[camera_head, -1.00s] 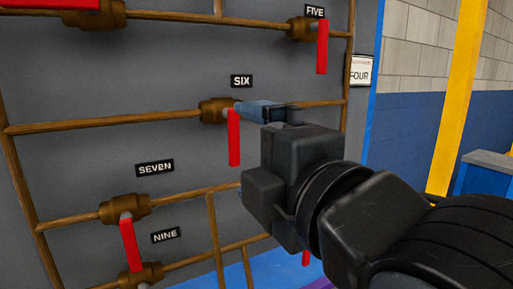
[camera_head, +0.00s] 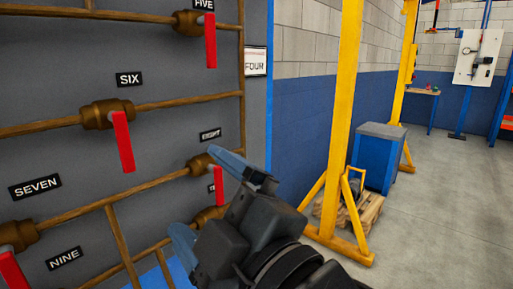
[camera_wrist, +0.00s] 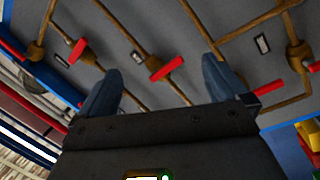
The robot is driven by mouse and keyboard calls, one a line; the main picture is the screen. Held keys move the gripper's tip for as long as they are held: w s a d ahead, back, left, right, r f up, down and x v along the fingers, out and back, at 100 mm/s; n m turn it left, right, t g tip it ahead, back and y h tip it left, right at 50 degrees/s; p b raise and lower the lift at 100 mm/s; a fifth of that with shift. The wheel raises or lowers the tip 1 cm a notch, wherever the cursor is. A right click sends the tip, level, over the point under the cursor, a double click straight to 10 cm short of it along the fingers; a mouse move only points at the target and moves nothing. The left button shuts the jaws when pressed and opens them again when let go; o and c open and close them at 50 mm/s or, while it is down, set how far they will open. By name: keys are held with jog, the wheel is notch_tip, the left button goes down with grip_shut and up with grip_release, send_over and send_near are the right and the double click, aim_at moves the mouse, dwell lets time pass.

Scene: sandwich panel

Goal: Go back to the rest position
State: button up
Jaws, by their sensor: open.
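My gripper (camera_head: 203,195) is in the lower middle of the head view, in front of the right edge of the grey valve panel (camera_head: 60,60). Its two blue fingers are spread apart with nothing between them. In the wrist view the gripper (camera_wrist: 165,88) shows the same open fingers, with the panel's pipes and red handles beyond them. The valve SIX has a red handle (camera_head: 123,142) hanging down, slightly tilted. The gripper is apart from that handle, to its lower right. Part of the valve by the label EIGHT (camera_head: 210,134) is hidden behind the gripper.
A yellow frame (camera_head: 345,110) stands right of the panel, with a wooden pallet (camera_head: 345,207) at its foot. A blue bin with a grey lid (camera_head: 378,160) stands behind. The grey floor (camera_head: 440,220) at right is clear.

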jog(key=s+d+f+m+t+h+p, duration=0.2)
jog(key=s+d+f+m+h+p, duration=0.2)
jog(key=s+d+f+m+h, duration=0.75)
jog(key=s+d+f+m+g+p, duration=0.1)
jog(key=s+d+m, duration=0.3)
jog(key=s+d, duration=0.4)
jog(key=s+d+f+m+g+p, duration=0.1)
jog(key=s+d+f+m, duration=0.3)
jog(key=s+d, duration=0.4)
jog(key=s+h+p, duration=0.1)
jog(key=s, duration=0.2)
jog(key=shift+s, duration=0.4)
dwell(0.4)
